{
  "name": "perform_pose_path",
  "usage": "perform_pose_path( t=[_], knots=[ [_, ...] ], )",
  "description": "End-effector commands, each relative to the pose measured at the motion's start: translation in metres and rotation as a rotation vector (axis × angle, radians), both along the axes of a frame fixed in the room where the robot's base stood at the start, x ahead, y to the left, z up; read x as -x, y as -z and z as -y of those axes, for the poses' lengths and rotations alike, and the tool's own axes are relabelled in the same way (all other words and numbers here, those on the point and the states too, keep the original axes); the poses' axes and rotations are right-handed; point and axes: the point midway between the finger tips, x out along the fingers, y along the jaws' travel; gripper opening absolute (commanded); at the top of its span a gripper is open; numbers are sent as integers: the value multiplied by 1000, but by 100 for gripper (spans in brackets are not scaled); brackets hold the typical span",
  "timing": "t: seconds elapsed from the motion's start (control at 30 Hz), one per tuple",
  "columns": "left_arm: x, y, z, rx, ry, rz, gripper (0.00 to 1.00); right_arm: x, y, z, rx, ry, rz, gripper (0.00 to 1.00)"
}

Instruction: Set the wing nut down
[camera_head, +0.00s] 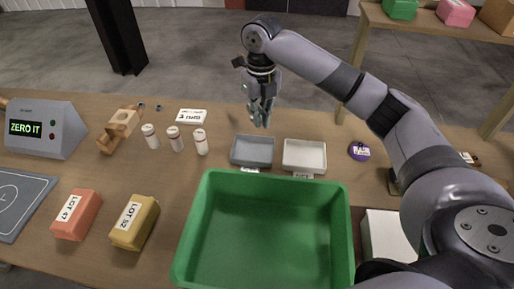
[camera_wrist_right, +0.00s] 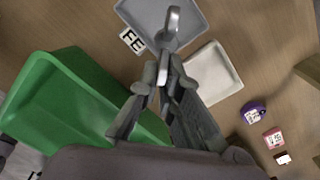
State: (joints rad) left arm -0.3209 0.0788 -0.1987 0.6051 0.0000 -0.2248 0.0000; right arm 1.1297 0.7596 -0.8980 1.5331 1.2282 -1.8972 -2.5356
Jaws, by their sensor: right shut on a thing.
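My right gripper (camera_head: 262,115) hangs above the table just behind the grey tray (camera_head: 253,150). In the wrist view the right gripper (camera_wrist_right: 163,88) has its fingertips close together on a shiny metal piece, the wing nut (camera_wrist_right: 172,42). The wing nut sticks out past the fingertips and overlaps the grey tray (camera_wrist_right: 190,12) in that view. It cannot be made out clearly in the head view. The grey tray carries a label (camera_wrist_right: 132,40) reading FE, and looks empty where it shows. My left gripper is not in view.
A white tray (camera_head: 304,157) stands right of the grey one. A large green bin (camera_head: 265,180) is in front. A purple round item (camera_head: 359,151) sits right.

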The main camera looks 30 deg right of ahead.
Motion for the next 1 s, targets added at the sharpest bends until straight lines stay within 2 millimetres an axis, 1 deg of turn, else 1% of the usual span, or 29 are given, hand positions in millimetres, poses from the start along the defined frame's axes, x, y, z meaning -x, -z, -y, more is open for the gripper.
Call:
perform_pose_path(
  t=[0.03,0.1,0.17,0.2,0.33,0.43,0.57,0.7,0.77,0.87,1.0],
  knots=[
    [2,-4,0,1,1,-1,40,1,14,0,1,0,-6,0],
    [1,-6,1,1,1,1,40,1,32,0,0,0,-5,0],
    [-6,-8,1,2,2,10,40,1,48,0,1,-1,-6,0],
    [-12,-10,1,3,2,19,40,1,57,0,0,-1,-5,0],
    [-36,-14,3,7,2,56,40,1,80,0,0,0,-2,0],
    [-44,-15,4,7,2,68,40,-1,88,0,0,0,0,0],
    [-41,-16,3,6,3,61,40,0,102,0,1,-1,-2,0],
    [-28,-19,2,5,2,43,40,0,123,-1,0,-1,-3,0],
    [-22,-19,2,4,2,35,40,0,129,-1,0,0,-1,0],
    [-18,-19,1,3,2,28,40,-1,134,0,0,0,1,0],
    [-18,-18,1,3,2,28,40,-1,134,0,0,-1,1,0]
  ],
)
